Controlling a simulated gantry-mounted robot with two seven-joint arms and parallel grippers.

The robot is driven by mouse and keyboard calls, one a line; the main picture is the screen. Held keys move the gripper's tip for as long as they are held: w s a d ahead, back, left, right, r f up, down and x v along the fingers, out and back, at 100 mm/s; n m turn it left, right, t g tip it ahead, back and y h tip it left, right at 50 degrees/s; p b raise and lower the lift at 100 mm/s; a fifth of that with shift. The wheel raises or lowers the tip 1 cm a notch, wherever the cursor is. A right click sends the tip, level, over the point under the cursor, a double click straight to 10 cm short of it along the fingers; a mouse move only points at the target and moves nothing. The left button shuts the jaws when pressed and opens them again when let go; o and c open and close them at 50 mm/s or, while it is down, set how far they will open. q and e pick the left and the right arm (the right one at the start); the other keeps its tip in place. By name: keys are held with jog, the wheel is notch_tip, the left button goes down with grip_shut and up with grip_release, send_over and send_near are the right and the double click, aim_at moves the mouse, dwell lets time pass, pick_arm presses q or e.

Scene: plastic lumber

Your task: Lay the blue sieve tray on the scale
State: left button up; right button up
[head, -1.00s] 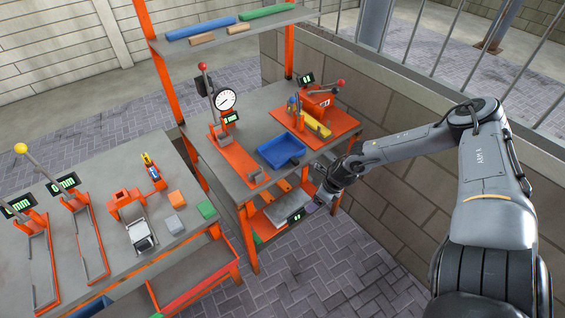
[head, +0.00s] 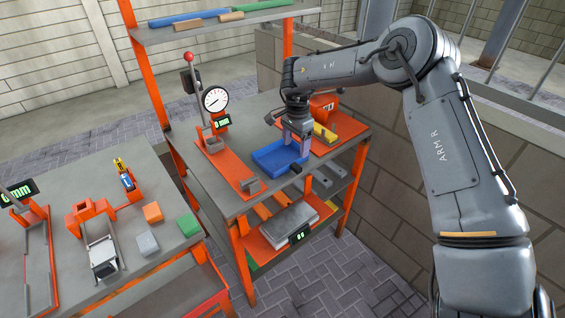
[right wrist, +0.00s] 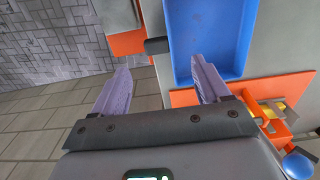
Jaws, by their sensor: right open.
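The blue sieve tray (head: 268,160) lies on the upper top of the right-hand bench; its dark handle (head: 296,168) points to the front right. The tray also shows in the right wrist view (right wrist: 208,38), with its handle (right wrist: 158,46) between the finger lines, beyond the tips. My right gripper (head: 297,148) is above the tray's handle side, pointing down, open and empty; its two fingers also show in the right wrist view (right wrist: 161,78). The scale, with a grey plate (head: 286,226) and a green-lit display (head: 299,234), is on the lower shelf. My left gripper is out of view.
An orange dial-gauge stand (head: 215,100) is left of the tray, and an orange device with a yellow part (head: 324,132) is behind right. The bench top (head: 232,200) overhangs the scale. A wall is on the right.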

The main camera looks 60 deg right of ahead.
aim_at(296, 165)
notch_tip(296, 165, down, 3)
jog(key=shift+f+b, duration=0.2)
jog(key=shift+b, duration=0.15)
jog(key=f, duration=0.1)
jog(key=f+b, duration=0.1)
jog(key=f, duration=0.3)
jog(key=shift+s+b, duration=0.25)
jog(key=shift+b, duration=0.1)
jog(key=c, duration=0.3)
jog(key=shift+r, duration=0.1)
jog(key=c, duration=1)
jog(key=shift+r, duration=0.15)
